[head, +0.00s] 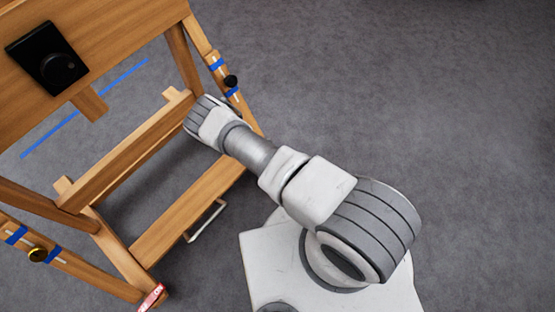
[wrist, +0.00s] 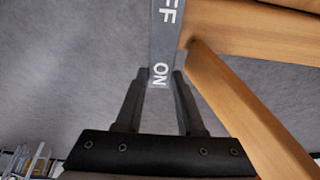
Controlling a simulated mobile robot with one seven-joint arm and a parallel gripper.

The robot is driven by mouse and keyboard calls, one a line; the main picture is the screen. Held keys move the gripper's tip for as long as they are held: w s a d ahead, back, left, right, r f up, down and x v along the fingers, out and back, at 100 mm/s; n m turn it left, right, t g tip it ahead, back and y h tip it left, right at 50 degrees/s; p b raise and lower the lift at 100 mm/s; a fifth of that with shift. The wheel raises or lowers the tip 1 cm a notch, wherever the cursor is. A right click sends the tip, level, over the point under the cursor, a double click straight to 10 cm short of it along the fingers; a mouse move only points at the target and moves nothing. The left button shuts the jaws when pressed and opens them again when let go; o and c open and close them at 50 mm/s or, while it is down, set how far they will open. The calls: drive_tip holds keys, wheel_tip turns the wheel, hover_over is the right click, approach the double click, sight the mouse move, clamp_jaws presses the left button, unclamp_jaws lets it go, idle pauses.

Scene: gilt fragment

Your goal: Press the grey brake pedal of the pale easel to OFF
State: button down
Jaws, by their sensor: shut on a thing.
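The pale wooden easel (head: 185,212) stands at the left in the head view; its wooden parts (wrist: 245,100) fill the right of the wrist view. The grey brake pedal (wrist: 164,40) shows in the wrist view as a narrow grey bar with white lettering, "ON" at its near end and a partly cut-off "FF" farther up. My gripper (wrist: 159,76) has its two dark fingers on either side of the "ON" end and is shut on it. In the head view, my arm and the easel hide the gripper and the grey pedal.
A red piece with white marks (head: 152,297) is at the easel's lower left foot. A pale wire loop (head: 205,221) sticks out from the lower beam. A black box with a knob (head: 47,60) is on the upper board. Grey floor (head: 420,90) is clear at right.

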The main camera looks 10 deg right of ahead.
drive_tip(key=c, duration=0.9)
unclamp_jaws()
drive_tip(key=shift+s+f, duration=0.1)
drive_tip(key=shift+s, duration=0.3)
drive_tip(key=shift+o, duration=0.5)
drive_tip(key=shift+w, duration=0.2)
drive_tip(key=shift+a+r, duration=0.2)
drive_tip(key=shift+r, duration=0.4)
drive_tip(key=p+v, duration=0.6)
drive_tip(key=v, duration=1)
drive_tip(key=shift+r, duration=0.15)
